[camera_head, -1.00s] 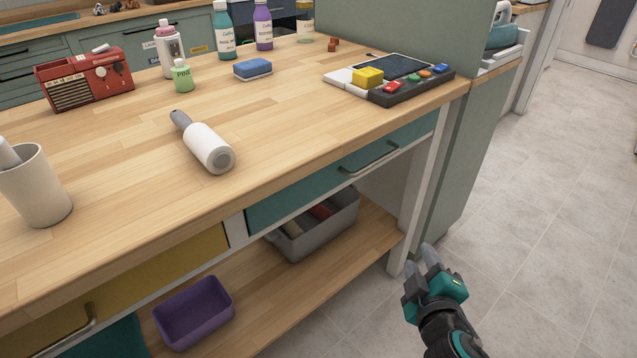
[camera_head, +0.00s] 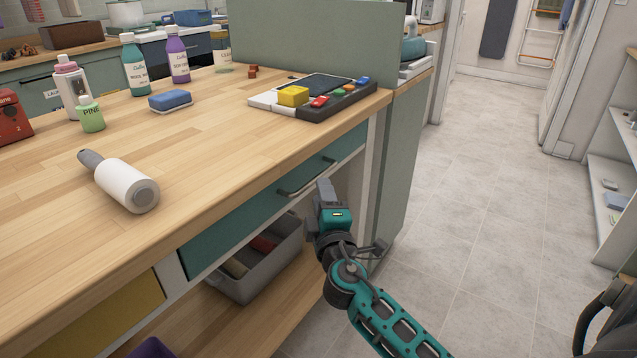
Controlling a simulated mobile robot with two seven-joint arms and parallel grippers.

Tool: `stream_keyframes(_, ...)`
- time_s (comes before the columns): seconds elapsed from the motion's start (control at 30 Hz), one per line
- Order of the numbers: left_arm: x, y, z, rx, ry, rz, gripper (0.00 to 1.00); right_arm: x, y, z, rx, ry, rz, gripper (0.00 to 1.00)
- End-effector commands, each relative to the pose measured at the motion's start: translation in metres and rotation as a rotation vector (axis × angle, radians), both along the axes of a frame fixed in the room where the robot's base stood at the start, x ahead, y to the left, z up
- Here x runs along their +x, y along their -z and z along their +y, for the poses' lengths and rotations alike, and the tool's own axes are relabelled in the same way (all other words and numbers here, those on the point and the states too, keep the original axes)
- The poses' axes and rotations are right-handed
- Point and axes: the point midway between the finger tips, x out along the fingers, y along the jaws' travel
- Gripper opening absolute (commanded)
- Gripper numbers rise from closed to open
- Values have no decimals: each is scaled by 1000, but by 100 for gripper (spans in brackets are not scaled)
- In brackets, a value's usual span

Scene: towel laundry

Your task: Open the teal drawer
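The teal drawer (camera_head: 235,226) is set under the wooden worktop and looks shut, its front level with the table frame. Its grey bar handle (camera_head: 296,190) runs along the upper right part of the front. My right gripper (camera_head: 322,186) is just right of the handle, with its fingers pointing up toward the handle's right part. I cannot tell whether the fingers touch the bar. The fingers overlap in this view, so their gap is hidden. My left gripper is not in view.
A yellow drawer (camera_head: 118,318) is left of the teal one. A grey bin (camera_head: 262,283) stands on the shelf (camera_head: 205,325) below. A lint roller (camera_head: 125,187) and a keypad device (camera_head: 330,100) lie on the worktop. The floor (camera_head: 470,200) to the right is clear.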

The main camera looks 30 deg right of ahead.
Motion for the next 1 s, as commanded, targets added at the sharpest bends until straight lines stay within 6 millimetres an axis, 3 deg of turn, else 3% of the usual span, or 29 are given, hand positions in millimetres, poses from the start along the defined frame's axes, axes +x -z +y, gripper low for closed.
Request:
stream_keyframes(0.27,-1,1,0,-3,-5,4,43,32,-4,-13,0,0,0,38)
stream_keyframes(0.67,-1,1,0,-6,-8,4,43,37,-5,-16,1,0,1,37)
stream_keyframes(1.0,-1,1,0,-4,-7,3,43,36,-5,-15,1,0,1,4)
